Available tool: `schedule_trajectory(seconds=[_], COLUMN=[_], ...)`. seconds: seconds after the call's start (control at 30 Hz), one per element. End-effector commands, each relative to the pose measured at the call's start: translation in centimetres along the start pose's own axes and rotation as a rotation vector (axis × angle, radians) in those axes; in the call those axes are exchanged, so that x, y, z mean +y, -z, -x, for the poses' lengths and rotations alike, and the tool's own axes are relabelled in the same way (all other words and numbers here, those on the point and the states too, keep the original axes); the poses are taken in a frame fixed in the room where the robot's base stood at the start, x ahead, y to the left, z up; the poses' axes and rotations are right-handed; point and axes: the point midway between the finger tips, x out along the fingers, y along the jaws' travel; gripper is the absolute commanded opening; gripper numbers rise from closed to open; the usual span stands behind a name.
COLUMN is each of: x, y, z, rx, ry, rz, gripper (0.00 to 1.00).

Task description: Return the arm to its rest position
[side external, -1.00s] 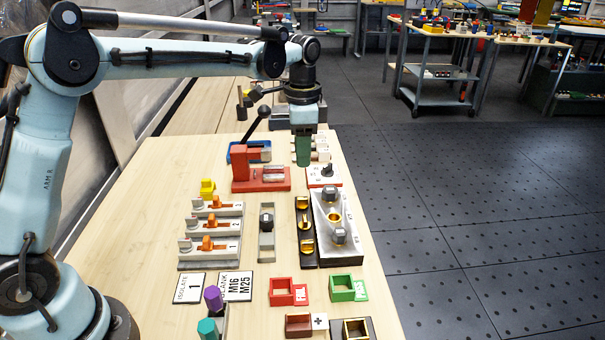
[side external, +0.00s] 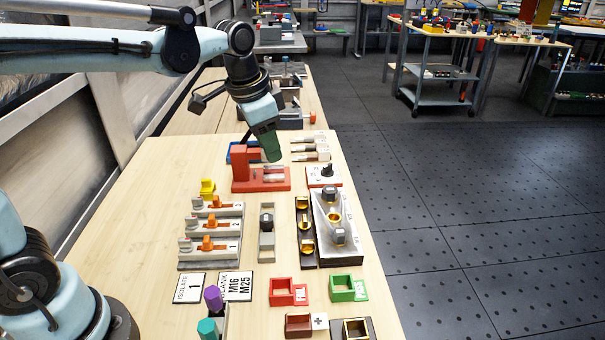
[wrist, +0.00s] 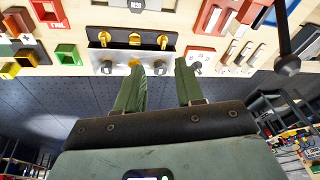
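My gripper (side external: 270,155) is in the air above the far part of the wooden table, in front of the red fixture (side external: 246,165) in the side view. It is tilted, with its green fingers pointing down and slightly right. In the wrist view my gripper (wrist: 160,72) shows two green fingers spread apart with nothing between them. My gripper is open and empty.
The wooden table (side external: 150,215) holds grey lever units (side external: 225,248), a motor housing (side external: 345,240), a black tray with gold parts (side external: 306,258), a red bin (side external: 282,292) and a green bin (side external: 342,287). The table's left side is mostly clear.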

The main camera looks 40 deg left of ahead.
Motion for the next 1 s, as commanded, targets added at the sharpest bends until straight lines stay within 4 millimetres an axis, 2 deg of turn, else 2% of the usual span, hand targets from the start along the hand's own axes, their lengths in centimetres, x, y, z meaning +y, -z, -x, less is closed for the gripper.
schedule_trajectory(seconds=[0.03, 0.23, 0.5, 0.7, 1.0], x=[0.4, 1.7, 3.4, 3.9, 3.9], y=[-1.2, -5.1, -9.6, -11.0, -11.1], z=[0.4, 0.8, -0.4, -1.1, -1.2], rx=[0.026, 0.141, 0.286, 0.34, 0.345], ry=[0.012, 0.053, 0.082, 0.087, 0.087], rz=[0.036, 0.189, 0.37, 0.434, 0.44], gripper=[0.37, 0.37, 0.37, 0.37, 0.37])
